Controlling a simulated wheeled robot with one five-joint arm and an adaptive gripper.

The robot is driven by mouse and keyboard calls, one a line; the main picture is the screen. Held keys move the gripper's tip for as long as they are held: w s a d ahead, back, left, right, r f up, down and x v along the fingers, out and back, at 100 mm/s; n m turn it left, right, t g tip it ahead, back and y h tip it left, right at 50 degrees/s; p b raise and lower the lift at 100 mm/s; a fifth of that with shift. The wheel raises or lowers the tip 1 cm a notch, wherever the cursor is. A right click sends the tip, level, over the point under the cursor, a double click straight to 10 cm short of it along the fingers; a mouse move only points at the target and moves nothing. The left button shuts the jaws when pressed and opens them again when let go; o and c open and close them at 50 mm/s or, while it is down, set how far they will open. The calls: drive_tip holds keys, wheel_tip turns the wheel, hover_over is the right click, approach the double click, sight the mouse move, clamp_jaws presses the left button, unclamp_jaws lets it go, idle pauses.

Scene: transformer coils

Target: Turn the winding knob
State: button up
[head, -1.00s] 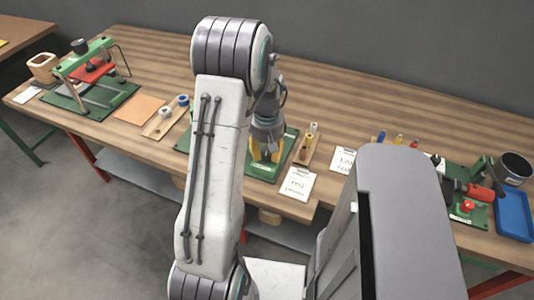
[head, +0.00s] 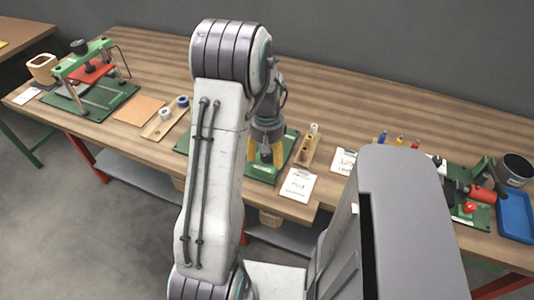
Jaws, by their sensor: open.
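My gripper (head: 265,153) has yellow fingers and points down over a green base plate (head: 262,172) in the middle of the bench. The fingers are spread apart. A small dark grey part shows between them, but I cannot tell whether it is a knob or part of the gripper. My arm hides much of this plate and whatever stands on its left. No winding knob shows clearly there. A black round knob (head: 79,46) tops the green press frame (head: 88,60) at the far left, well away from my gripper.
A wooden block with small bottles (head: 307,148) stands close right of my gripper. A paper card (head: 298,185) lies at the front edge. A board with spools (head: 166,118) is left of my arm. A green machine (head: 468,205) and blue tray (head: 515,215) are at right.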

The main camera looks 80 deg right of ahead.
wheel_tip(320, 180, up, 12)
idle(0.8)
idle(0.8)
